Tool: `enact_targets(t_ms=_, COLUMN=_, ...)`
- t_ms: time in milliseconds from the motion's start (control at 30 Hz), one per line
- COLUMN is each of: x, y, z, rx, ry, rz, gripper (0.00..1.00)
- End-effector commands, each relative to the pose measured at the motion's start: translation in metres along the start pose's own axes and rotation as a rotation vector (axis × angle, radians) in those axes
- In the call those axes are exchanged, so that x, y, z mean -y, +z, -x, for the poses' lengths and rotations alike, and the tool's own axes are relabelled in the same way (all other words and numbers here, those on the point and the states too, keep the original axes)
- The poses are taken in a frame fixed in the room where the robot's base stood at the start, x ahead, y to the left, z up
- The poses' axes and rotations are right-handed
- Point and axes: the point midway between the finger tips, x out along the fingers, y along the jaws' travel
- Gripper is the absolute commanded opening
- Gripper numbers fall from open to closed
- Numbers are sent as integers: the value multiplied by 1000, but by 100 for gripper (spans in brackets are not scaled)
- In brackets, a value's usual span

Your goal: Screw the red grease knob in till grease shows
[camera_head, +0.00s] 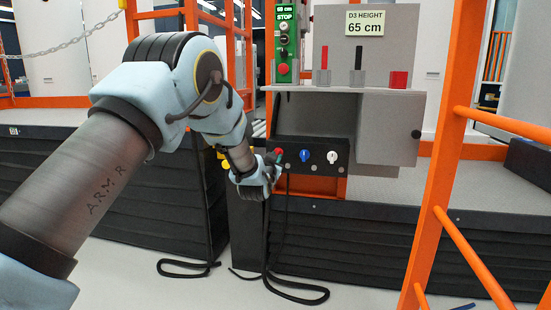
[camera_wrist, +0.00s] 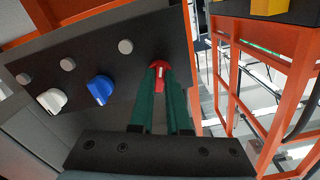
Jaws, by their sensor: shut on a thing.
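The red grease knob (camera_head: 279,151) is at the left end of a dark panel, beside a blue knob (camera_head: 305,155) and a white knob (camera_head: 332,157). In the wrist view the red knob (camera_wrist: 159,64) shows a pale mark between the green fingers. My gripper (camera_wrist: 161,82) is shut on it, with the fingers on either side. In the head view my gripper (camera_head: 274,162) reaches the knob from the front left. The fingers hide part of the knob, and I see no grease around it.
The blue knob (camera_wrist: 100,90) and white knob (camera_wrist: 52,100) are close by on the panel. A shelf (camera_head: 340,90) overhangs it. Orange railing (camera_head: 440,190) stands at the right. Black cables (camera_head: 295,285) hang to the floor below.

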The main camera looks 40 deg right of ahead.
Motion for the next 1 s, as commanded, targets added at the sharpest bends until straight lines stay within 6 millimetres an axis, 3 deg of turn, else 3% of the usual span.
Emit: enact_targets(t_ms=1000, x=2, y=0, z=0, rx=3, ry=3, rz=-966, gripper=0)
